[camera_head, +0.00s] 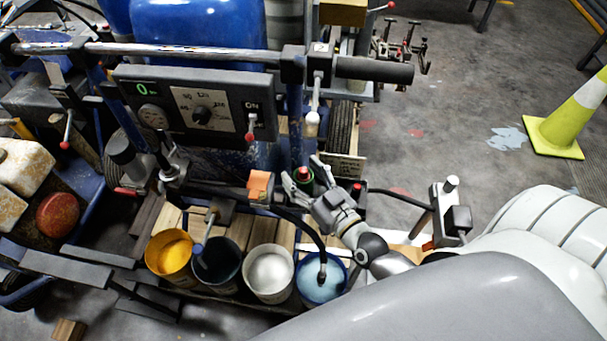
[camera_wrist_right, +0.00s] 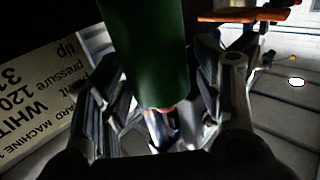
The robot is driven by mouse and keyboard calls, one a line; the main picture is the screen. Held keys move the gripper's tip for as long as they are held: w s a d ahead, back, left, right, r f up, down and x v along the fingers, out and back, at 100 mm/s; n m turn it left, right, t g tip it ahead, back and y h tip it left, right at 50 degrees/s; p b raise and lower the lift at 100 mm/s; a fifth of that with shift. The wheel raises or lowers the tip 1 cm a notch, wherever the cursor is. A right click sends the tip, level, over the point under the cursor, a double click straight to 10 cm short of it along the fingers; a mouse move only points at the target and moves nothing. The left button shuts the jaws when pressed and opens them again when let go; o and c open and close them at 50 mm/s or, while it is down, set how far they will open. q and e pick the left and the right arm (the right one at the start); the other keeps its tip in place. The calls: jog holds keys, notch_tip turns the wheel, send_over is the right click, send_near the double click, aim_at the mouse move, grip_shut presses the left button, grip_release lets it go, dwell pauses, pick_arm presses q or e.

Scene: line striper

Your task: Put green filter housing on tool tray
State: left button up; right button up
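The green filter housing (camera_head: 303,175) stands on the machine behind the paint buckets in the head view, small and partly covered by my gripper. In the right wrist view it is a large dark green cylinder (camera_wrist_right: 145,50) with an orange-red part at its lower end. My right gripper (camera_head: 302,170) reaches it from the lower right. Its fingers are spread on either side of the housing, and gaps seem to show beside it in the wrist view. I cannot pick out the tool tray for certain. My left gripper is not in view.
Several paint buckets (camera_head: 269,272) stand on wooden slats in front. The handlebar (camera_head: 180,50) and control panel (camera_head: 196,108) rise behind. A black hose (camera_head: 308,228) curves close to my right gripper. A traffic cone (camera_head: 570,120) stands at right, with open floor before it.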

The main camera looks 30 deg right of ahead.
jog(key=shift+r, duration=0.25)
jog(key=shift+s+f, duration=0.2)
jog(key=shift+s, duration=0.15)
jog(key=s+d+b, duration=0.1)
jog(key=s+b, duration=0.1)
jog(key=s, duration=0.9)
jog(key=shift+d, duration=0.35)
jog(key=shift+s, duration=0.15)
